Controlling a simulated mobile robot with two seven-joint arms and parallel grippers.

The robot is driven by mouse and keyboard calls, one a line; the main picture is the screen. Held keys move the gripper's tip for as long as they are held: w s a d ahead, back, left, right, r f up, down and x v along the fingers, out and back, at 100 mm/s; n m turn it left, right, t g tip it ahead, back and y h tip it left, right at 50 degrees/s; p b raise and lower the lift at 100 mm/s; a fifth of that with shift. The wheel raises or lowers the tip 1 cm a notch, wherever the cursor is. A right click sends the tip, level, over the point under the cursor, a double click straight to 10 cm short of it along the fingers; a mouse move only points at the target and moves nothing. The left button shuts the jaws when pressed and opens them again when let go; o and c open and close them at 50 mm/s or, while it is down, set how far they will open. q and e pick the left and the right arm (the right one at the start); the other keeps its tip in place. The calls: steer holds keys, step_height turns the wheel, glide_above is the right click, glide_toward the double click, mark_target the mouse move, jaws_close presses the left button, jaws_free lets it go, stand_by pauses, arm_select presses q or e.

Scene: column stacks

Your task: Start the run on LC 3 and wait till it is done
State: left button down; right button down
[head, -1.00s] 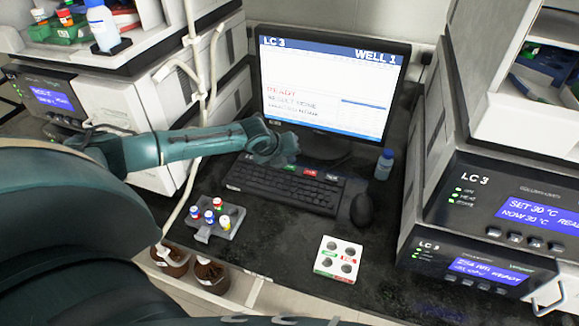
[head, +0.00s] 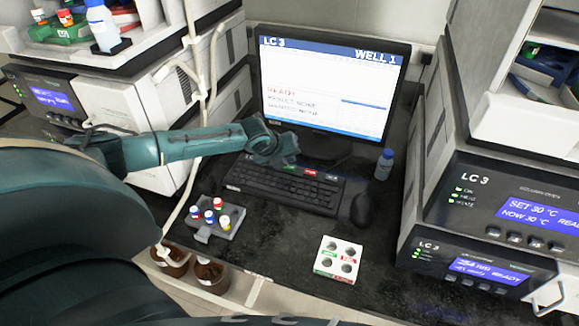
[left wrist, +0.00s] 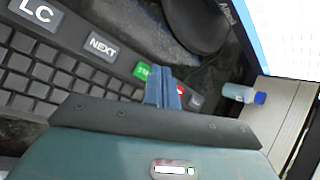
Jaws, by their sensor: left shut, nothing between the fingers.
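In the left wrist view, the closed fingertips (left wrist: 162,88) are right beside the green key (left wrist: 142,71), partly covering the red key (left wrist: 179,90). I cannot tell whether they touch a key. The "NEXT" key (left wrist: 102,46) and "LC" key (left wrist: 33,14) are clear. My right gripper is out of view.
The LC 3 instrument (head: 475,180) stands at right, its display reading 30 °C. A mouse (head: 362,208) and blue-capped bottle (head: 384,164) lie right of the keyboard. A vial rack (head: 226,231) and a white holder (head: 338,259) sit in front. Another instrument (head: 50,97) stands left.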

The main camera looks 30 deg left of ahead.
mark_target(288, 168)
arm_select(q)
steer(key=shift+f, duration=0.45)
steer(key=shift+f, duration=0.45)
stand_by(0.6)
stand_by(0.3)
steer(key=shift+r+p, duration=0.7)
steer(key=shift+r, duration=0.15)
steer(key=shift+r, duration=0.1)
step_height(288, 168, up, 5)
steer(key=p, duration=0.5)
